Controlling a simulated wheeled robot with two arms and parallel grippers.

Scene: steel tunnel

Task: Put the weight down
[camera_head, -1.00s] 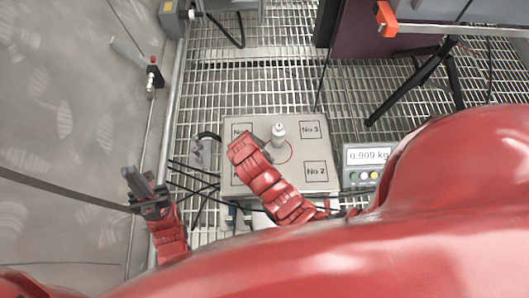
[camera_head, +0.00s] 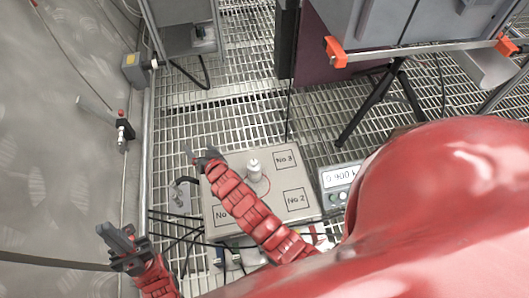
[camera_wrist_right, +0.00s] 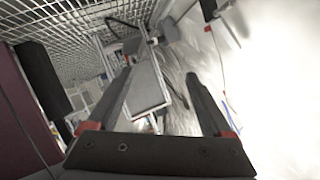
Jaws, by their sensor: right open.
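The weight (camera_head: 254,172), a small pale metal cylinder with a knob on top, stands upright on the scale plate (camera_head: 272,158) within a red circle. Squares marked No 3 and No 2 show on the plate; another label is partly covered by my right arm. My right gripper (camera_head: 203,157) is left of the weight, near the plate's far left edge, apart from the weight. In the right wrist view its fingers (camera_wrist_right: 158,82) are spread with nothing between them.
The scale display (camera_head: 340,176) is right of the plate, partly hidden by my red body. Black cables (camera_head: 172,222) run left of the plate. A dark panel on a black stand (camera_head: 375,105) is at the back right. A grey wall (camera_head: 60,150) bounds the left.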

